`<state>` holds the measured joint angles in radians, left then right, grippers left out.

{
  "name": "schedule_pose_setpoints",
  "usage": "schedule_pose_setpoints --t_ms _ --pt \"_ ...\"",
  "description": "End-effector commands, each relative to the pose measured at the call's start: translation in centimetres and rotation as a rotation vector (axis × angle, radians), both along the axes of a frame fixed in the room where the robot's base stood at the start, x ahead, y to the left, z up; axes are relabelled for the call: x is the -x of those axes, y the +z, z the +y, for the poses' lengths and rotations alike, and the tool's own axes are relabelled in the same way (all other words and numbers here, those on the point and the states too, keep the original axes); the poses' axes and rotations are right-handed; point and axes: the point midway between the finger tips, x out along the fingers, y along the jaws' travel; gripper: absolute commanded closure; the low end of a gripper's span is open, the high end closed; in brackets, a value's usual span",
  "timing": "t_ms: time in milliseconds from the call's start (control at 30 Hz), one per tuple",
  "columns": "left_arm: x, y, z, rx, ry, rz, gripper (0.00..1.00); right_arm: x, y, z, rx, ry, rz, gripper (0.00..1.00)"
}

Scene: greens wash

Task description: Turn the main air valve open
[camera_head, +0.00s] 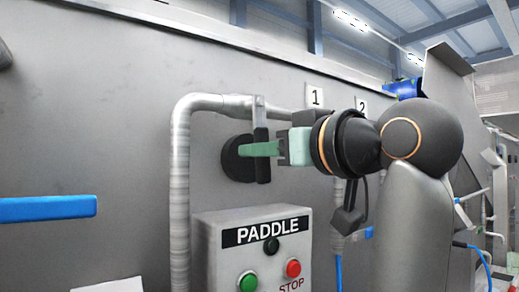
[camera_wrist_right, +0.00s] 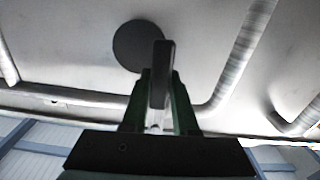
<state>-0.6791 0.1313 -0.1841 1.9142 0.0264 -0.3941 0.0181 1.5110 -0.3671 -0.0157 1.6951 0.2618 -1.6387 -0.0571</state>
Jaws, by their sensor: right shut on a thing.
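The valve is a black round disc (camera_head: 233,160) on the grey wall panel, with a black lever (camera_head: 262,171) standing upright in front of it. My right gripper (camera_head: 259,149) reaches in from the right, its green fingers closed around the lever's middle part. In the right wrist view, the lever (camera_wrist_right: 161,60) sits between the two green fingers of the right gripper (camera_wrist_right: 160,88), with the disc (camera_wrist_right: 137,45) behind it. Which valve position is open cannot be read. My left gripper is not in view.
A grey pipe (camera_head: 180,180) bends around the valve's left and top. Below stands a box labelled PADDLE (camera_head: 227,262) with green and red buttons. Number plates 1 (camera_head: 315,96) and 2 (camera_head: 362,105) are on the wall. A blue bar (camera_head: 47,208) juts in at left.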

Motion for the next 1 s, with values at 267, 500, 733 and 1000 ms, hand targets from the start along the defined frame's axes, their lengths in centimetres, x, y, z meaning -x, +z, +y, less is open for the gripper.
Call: schedule_pose_setpoints --t_ms 267,500,733,1000 --pt "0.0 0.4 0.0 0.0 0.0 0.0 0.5 -0.8 0.3 -1.2 0.157 -0.005 -0.114 1.0" --pt "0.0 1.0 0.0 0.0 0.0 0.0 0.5 -1.5 0.8 -2.1 0.298 -0.004 -0.216 1.0" --pt "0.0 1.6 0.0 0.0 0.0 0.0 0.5 -1.9 1.2 -2.6 0.394 -0.003 -0.286 1.0" --pt "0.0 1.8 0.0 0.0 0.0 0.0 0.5 -2.1 1.3 -2.8 0.443 -0.001 -0.322 1.0"
